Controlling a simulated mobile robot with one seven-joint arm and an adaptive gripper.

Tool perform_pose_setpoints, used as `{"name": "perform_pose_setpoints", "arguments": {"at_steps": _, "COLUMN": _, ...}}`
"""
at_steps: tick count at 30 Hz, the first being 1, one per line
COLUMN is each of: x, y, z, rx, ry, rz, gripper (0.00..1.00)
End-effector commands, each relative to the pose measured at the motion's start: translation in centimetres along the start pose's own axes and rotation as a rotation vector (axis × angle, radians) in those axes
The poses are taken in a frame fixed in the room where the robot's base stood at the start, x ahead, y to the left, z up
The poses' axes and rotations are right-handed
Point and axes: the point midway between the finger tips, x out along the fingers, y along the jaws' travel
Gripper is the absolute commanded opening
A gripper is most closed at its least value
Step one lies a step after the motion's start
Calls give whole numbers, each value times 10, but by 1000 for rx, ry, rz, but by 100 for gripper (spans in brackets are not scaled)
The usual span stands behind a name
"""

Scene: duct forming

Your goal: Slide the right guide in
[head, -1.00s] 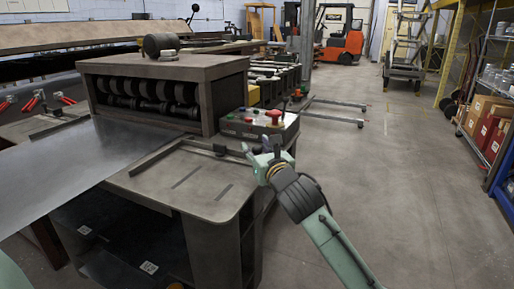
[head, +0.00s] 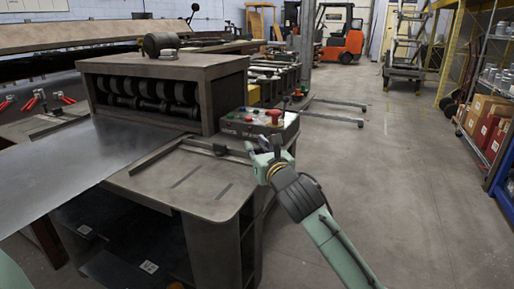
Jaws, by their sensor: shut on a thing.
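The right guide (head: 205,149) is a dark bar with a small block on it, lying across the machine's grey table top in the head view. My gripper (head: 262,147) is at the right edge of that table, at the guide's right end, just below the control box. It is shut on the guide's end, though the fingertips are small and partly hidden by my own wrist. A metal sheet (head: 75,165) lies flat on the table to the left of the guide.
The roller housing (head: 165,95) stands behind the table. The control box (head: 258,123) with a red button sits close behind my gripper. Two slots (head: 186,177) mark the table top. The floor to the right is open, up to a shelf with boxes (head: 487,122).

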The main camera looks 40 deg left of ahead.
Motion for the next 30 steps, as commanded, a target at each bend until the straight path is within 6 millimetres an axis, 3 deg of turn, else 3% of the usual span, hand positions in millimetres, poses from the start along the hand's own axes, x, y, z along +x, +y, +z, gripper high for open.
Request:
{"name": "perform_pose_setpoints", "arguments": {"at_steps": 10, "x": 31, "y": 32, "z": 0, "rx": -2, "ry": 1, "rz": 4, "gripper": 0}}
{"name": "perform_pose_setpoints", "arguments": {"at_steps": 20, "x": 35, "y": 37, "z": 1, "rx": 0, "ry": -2, "rz": 4, "gripper": 0}}
{"name": "perform_pose_setpoints", "arguments": {"at_steps": 21, "x": 35, "y": 37, "z": 1, "rx": 0, "ry": -2, "rz": 5, "gripper": 22}}
{"name": "perform_pose_setpoints", "arguments": {"at_steps": 30, "x": 35, "y": 36, "z": 0, "rx": 0, "ry": -1, "rz": 3, "gripper": 39}}
